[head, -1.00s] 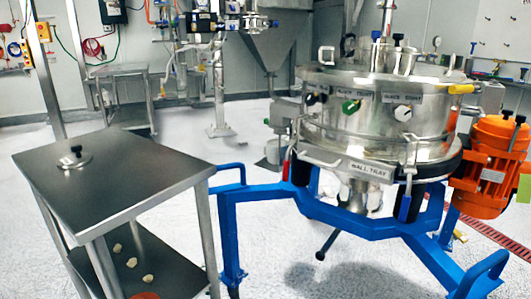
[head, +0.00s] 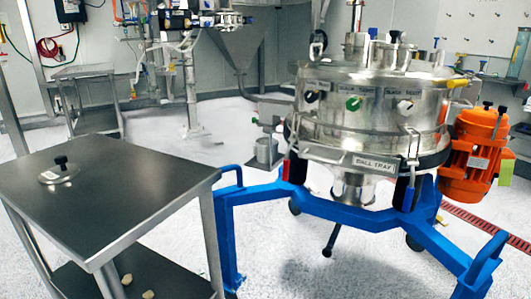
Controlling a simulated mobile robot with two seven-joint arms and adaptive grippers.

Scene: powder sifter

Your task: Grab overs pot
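A small grey metal pot (head: 264,151), which looks like the overs pot, is below the side spout (head: 270,112) on the left of the steel sifter (head: 372,130). I cannot tell whether it hangs from the spout or rests on something. The sifter stands on a blue wheeled frame (head: 345,212). Neither of my grippers is in view, and nothing of mine touches the pot.
A steel table (head: 120,190) stands front left with a small knobbed lid (head: 59,172) on top. Pale lumps (head: 127,279) lie on its lower shelf. An orange motor (head: 475,155) is right of the sifter. Open floor lies between table and sifter, crossed by the blue frame.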

